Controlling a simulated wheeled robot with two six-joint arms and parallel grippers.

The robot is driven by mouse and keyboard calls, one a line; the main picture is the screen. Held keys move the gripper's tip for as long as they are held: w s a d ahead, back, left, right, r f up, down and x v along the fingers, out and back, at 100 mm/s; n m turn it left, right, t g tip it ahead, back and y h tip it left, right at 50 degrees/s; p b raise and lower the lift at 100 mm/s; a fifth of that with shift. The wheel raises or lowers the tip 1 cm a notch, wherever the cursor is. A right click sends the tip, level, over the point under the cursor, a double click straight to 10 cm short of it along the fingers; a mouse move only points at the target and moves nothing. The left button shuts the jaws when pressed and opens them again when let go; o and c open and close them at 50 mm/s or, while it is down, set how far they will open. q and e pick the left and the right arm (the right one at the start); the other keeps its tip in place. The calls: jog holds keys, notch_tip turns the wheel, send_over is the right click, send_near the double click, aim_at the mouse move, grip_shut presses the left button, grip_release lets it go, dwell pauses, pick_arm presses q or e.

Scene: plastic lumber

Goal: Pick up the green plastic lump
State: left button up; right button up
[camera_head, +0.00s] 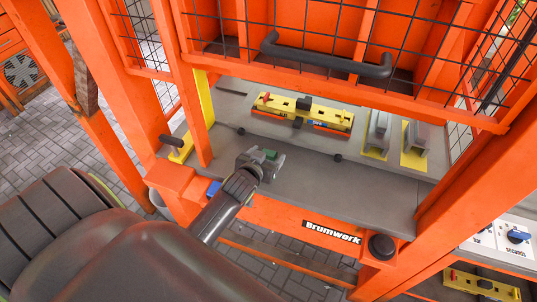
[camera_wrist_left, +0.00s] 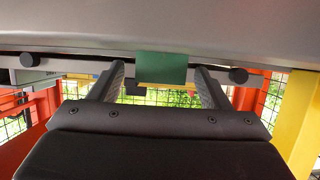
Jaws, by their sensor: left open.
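The green plastic lump (camera_head: 270,154) is a small block at the grey bed (camera_head: 350,184) of the orange machine. It also shows in the left wrist view (camera_wrist_left: 161,66), where it sits between the finger ends, with a gap on each side. My left gripper (camera_head: 265,163) is open around the lump, reaching in from the left. In the left wrist view its two grey fingers (camera_wrist_left: 160,76) stand apart. The lump's lower part is partly hidden in the head view. My right gripper is in neither view.
An orange mesh guard with a black handle (camera_head: 325,62) stands above the bed. A yellow tool bar (camera_head: 300,112) and two grey blocks on yellow plates (camera_head: 415,145) lie behind. Orange posts flank the opening. Black knobs (camera_head: 382,246) stick out.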

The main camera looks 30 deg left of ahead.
pick_arm(q)
jog(key=shift+w+f, duration=0.15)
jog(key=shift+w, duration=0.15)
